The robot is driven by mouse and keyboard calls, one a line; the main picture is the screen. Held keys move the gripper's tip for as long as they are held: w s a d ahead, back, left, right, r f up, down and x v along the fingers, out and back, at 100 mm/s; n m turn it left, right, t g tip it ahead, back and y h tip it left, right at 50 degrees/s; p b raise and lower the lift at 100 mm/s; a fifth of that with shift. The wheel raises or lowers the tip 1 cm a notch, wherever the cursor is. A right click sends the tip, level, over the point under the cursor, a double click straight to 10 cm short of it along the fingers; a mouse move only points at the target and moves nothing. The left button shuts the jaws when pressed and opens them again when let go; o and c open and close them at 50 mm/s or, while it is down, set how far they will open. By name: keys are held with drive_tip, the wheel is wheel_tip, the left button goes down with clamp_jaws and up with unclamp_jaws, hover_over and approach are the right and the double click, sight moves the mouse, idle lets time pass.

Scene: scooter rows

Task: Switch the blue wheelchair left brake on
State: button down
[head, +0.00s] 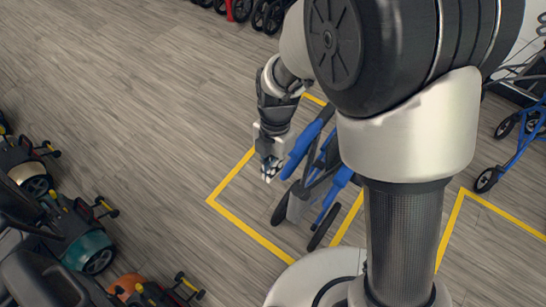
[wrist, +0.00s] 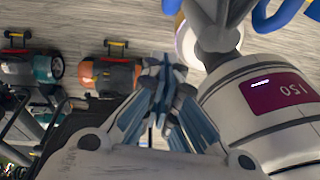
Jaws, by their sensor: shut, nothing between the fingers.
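The blue wheelchair (head: 336,185) looks narrow or folded and stands inside a yellow floor outline in the head view. My arm and column hide part of it. My gripper (head: 268,176) is just left of its upper blue frame, pointing down; I cannot tell whether they touch. In the wrist view my gripper (wrist: 163,80) has its fingers together with nothing between them. Blue parts (wrist: 275,14) at the top right of the wrist view may be wheelchair frame. The left brake cannot be made out in either view.
Several scooters stand along the left, including a teal one (head: 88,247) and an orange one (head: 128,286). Another blue wheeled frame (head: 520,150) stands at the right. Black wheels (head: 268,14) line the top edge. Wood floor (head: 150,110) left of my gripper is clear.

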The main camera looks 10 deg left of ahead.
drive_tip(key=shift+w+d+f+b, duration=0.2)
drive_tip(key=shift+w+f+b, duration=0.1)
drive_tip(key=shift+f, duration=0.45)
drive_tip(key=shift+w+d+f+b, duration=0.2)
drive_tip(key=shift+w+d+f, duration=0.05)
drive_tip(key=shift+f, duration=0.55)
drive_tip(key=shift+w+d+f+b, duration=0.2)
drive_tip(key=shift+w+f+b, duration=0.1)
drive_tip(key=shift+f, duration=0.45)
wheel_tip(320, 180, down, 9)
drive_tip(key=w+t+h+b, duration=0.1)
drive_tip(key=t, duration=0.1)
drive_tip(key=shift+d+r, duration=0.15)
drive_tip(key=shift+d, duration=0.1)
